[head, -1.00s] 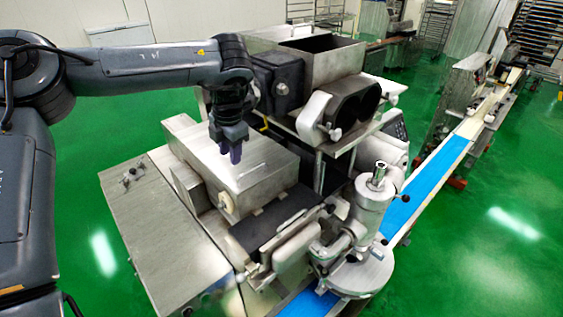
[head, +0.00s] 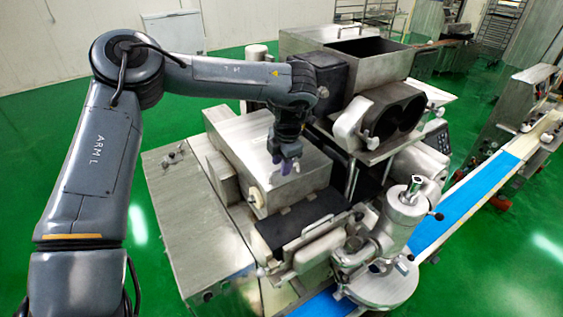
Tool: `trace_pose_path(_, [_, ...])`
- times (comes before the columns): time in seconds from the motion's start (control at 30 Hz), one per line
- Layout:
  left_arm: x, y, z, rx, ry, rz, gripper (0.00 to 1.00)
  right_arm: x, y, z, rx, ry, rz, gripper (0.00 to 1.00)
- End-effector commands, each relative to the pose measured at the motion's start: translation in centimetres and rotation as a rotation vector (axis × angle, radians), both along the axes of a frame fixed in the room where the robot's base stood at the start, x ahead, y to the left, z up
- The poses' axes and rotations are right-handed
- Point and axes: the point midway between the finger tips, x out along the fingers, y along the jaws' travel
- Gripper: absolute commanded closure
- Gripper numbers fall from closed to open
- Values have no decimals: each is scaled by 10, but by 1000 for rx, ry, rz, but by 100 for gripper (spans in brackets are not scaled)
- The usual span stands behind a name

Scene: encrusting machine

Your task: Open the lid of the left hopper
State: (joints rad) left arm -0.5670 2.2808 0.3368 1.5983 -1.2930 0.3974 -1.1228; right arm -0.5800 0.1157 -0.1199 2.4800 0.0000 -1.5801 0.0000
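The left hopper (head: 225,150) is a metal box on the encrusting machine, with a flat lid on top that lies shut. A pale round knob (head: 256,197) sits on its front corner. My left gripper (head: 285,167) points down over the lid's right part, with its purple fingertips close to the lid surface. The lid's thin handle is largely hidden by the fingers. I cannot tell whether the fingers touch or hold it, or how far apart they are. My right gripper is not in view.
An open-topped metal hopper (head: 375,65) with a dark double-barrel part (head: 397,120) stands just right of my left gripper. A metal cabinet (head: 190,225) stands on the left. A blue conveyor (head: 465,205) runs along the right. Green floor surrounds the machine.

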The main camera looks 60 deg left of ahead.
Motion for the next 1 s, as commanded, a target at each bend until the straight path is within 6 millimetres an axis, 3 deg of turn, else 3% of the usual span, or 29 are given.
trace_pose_path(0.47, [0,2,-11,0,0,0,62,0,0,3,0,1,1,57])
trace_pose_path(0.7, [0,2,-10,0,0,0,99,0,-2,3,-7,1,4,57])
trace_pose_path(1.0, [0,2,-10,0,0,0,100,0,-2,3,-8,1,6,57])
